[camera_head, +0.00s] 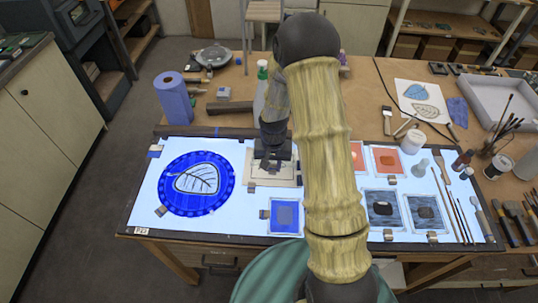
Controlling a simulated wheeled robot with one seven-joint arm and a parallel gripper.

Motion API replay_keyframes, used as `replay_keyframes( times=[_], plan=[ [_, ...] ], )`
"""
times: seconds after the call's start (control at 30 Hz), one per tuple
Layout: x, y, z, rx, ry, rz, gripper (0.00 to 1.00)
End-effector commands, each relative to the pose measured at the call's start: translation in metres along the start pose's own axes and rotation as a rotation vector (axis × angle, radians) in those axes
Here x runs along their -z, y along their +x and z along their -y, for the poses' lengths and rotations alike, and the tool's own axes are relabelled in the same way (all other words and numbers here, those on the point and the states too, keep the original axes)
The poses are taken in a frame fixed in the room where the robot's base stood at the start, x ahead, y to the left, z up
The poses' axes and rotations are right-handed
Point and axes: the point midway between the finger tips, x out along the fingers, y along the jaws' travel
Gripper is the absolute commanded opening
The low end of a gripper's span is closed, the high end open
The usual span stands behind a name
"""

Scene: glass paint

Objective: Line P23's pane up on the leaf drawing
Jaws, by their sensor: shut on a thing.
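The light table (340,222) glows pale blue, and a P23 label (141,231) sits on its front left edge. A round blue pane (168,190) lies flat on its left part. A pale leaf with dark outline and veins (197,181) shows within the pane; I cannot tell which lines lie on the glass and which beneath. My gripper (272,160) points down over a cream square sheet (285,181) right of the round pane. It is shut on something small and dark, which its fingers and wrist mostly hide. Part of the sheet is hidden too.
A blue square pane (285,215) lies in front of the cream sheet. Orange panes (388,160) and grey-blue panes (426,212) lie to the right, partly behind my arm. A blue paper roll (173,98) stands behind the table. Brushes and jars (500,165) crowd the right.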

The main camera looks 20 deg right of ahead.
Motion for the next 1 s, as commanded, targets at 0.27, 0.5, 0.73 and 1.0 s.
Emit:
replay_keyframes(
  times=[0.27,0.5,0.73,1.0],
  plan=[
    [-0.003,0.0,0.007,0.0,-0.016,0.0,0.0],
    [-0.002,0.011,0.006,0.0,-0.015,0.0,0.0],
    [-0.001,0.035,0.003,0.0,-0.009,0.0,0.0],
    [-0.001,0.049,0.004,0.0,-0.009,0.0,0.0]
  ],
)
